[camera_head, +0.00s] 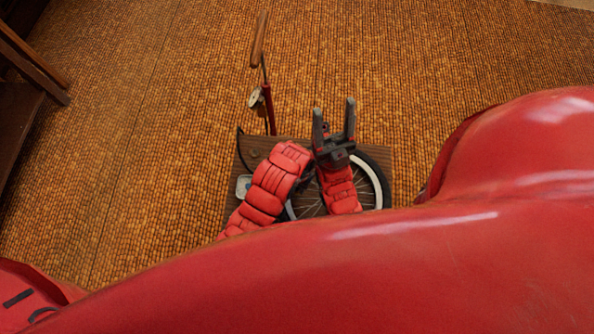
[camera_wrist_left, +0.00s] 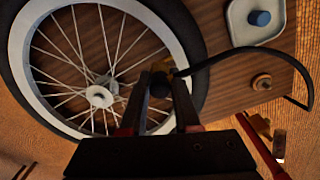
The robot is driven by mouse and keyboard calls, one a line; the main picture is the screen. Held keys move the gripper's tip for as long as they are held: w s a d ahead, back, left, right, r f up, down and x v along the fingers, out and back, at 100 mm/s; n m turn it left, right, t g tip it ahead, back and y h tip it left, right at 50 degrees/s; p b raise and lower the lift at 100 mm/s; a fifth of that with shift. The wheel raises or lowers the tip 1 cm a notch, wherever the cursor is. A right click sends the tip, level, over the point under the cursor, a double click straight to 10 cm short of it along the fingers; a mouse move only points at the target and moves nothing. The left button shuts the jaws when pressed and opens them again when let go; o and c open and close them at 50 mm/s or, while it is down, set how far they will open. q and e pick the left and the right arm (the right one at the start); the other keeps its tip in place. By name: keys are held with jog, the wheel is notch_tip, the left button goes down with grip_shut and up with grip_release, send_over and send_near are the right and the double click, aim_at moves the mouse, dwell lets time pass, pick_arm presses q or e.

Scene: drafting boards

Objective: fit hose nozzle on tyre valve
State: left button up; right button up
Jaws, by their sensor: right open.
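The bicycle wheel (camera_wrist_left: 28,97), with black tyre and white rim, lies on a wooden board; it also shows in the head view (camera_head: 376,178). In the left wrist view my left gripper (camera_wrist_left: 161,80) reaches over the rim and spokes, its fingers on either side of the dark hose nozzle (camera_wrist_left: 160,88). The black hose (camera_wrist_left: 228,51) runs from there to the right. The tyre valve cannot be made out clearly near the fingertips. In the head view my left gripper is mostly hidden by my arms. My right gripper (camera_head: 334,112) is open and empty above the wheel's far edge.
A white tray (camera_wrist_left: 236,24) holding a blue cap (camera_wrist_left: 260,18) and a round wooden knob (camera_wrist_left: 262,82) are on the board (camera_wrist_left: 222,92). Dark wooden furniture (camera_head: 28,65) stands at left.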

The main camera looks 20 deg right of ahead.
pick_arm(q)
jog(key=o, duration=0.5)
jog(key=shift+r, duration=0.1)
jog(key=shift+r, duration=0.25)
notch_tip(320, 180, up, 3)
jog(key=shift+d+f, duration=0.1)
notch_tip(320, 180, up, 14)
jog(key=p, duration=1.3)
jog(key=shift+p, duration=0.4)
